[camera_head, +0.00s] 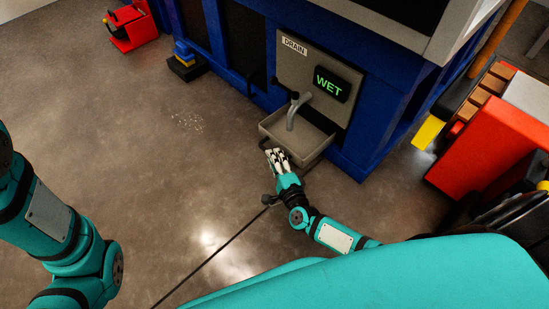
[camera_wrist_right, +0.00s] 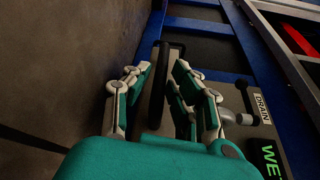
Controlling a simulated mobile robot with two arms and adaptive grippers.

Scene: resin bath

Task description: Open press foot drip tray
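The drip tray (camera_head: 315,147) is a shallow grey box jutting from the drain panel at the foot of the blue press, under a bent grey spout (camera_head: 292,112). My right gripper (camera_head: 277,154) is at the tray's front left edge. In the right wrist view, my right gripper (camera_wrist_right: 165,72) has its fingers apart, either side of a dark upright handle bar (camera_wrist_right: 157,88). A gap shows beside the bar, and I cannot tell whether any finger touches it. My left arm shows at the lower left; its gripper is out of view.
A panel with a DRAIN label (camera_head: 294,45) and a green WET display (camera_head: 331,84) stands above the tray. A red cart (camera_head: 485,135) is at the right. A dark cable or rod (camera_head: 215,254) crosses the floor. The floor left of the tray is mostly clear.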

